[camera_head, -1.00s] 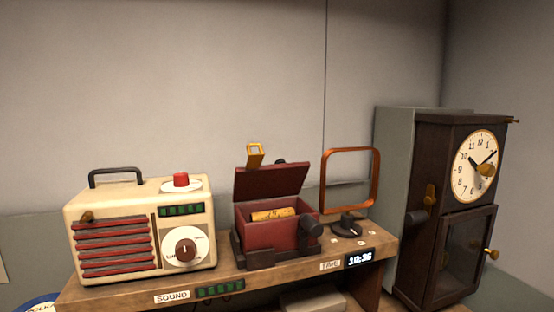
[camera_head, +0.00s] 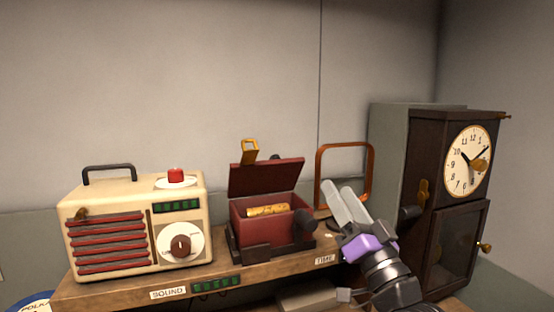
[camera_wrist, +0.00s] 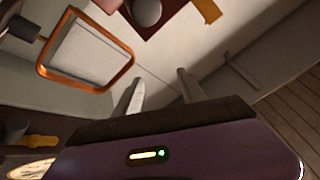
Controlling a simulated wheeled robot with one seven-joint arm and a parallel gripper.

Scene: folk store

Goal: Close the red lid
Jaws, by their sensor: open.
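The red lid (camera_head: 266,177) stands raised at the back of a small dark red box (camera_head: 252,228) on the wooden shelf, in the head view. A yellow handle (camera_head: 249,151) sticks up from the lid's top edge. A gold piece (camera_head: 268,210) shows inside the open box. My gripper (camera_head: 342,204) is right of the box, in front of the orange frame, with its two pale fingers apart and nothing between them. In the wrist view my fingers (camera_wrist: 160,88) are also apart and empty; a red part and a yellow piece show at the top, partly cut off.
A cream radio (camera_head: 135,225) with a red button stands left of the box. An orange upright frame (camera_head: 319,178) stands right of it. A dark knob (camera_head: 303,226) sits at the box's right front. A dark wooden clock (camera_head: 455,205) stands far right. The wall above is clear.

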